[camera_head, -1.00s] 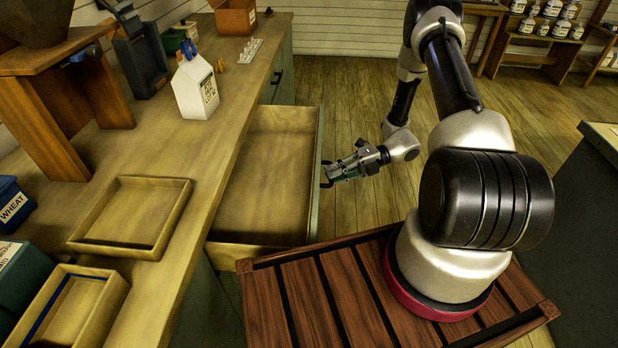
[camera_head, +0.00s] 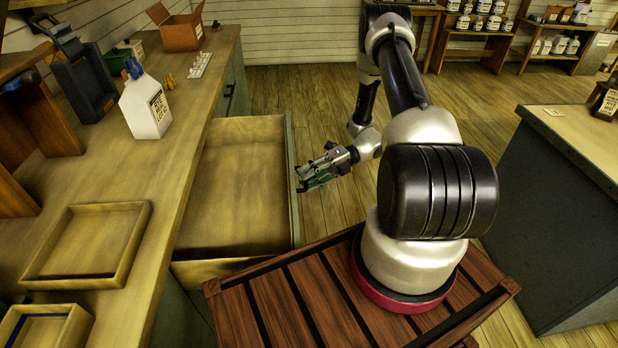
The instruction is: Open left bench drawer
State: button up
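The left bench drawer (camera_head: 240,185) is pulled far out from under the wooden bench top (camera_head: 180,160). Its inside is bare wood and looks empty. Its narrow greenish front panel (camera_head: 292,190) faces right, towards my arm. My gripper (camera_head: 304,178) is just outside the front panel, about midway along it, with its fingertips pointing at the panel where the handle sits. The handle is small and mostly hidden by the fingers. I cannot tell whether the fingers are closed round it or only beside it.
On the bench are shallow trays (camera_head: 138,240), a white carton (camera_head: 146,108), a dark scoop-like holder (camera_head: 82,85) and an orange box (camera_head: 180,28). A dark counter (camera_head: 550,220) stands at right. The plank floor (camera_head: 300,100) beyond the drawer is clear.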

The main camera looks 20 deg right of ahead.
jog(key=d+r, duration=0.2)
jog(key=d, duration=0.9)
jog(key=shift+w+d, duration=0.3)
jog(key=shift+d, duration=0.1)
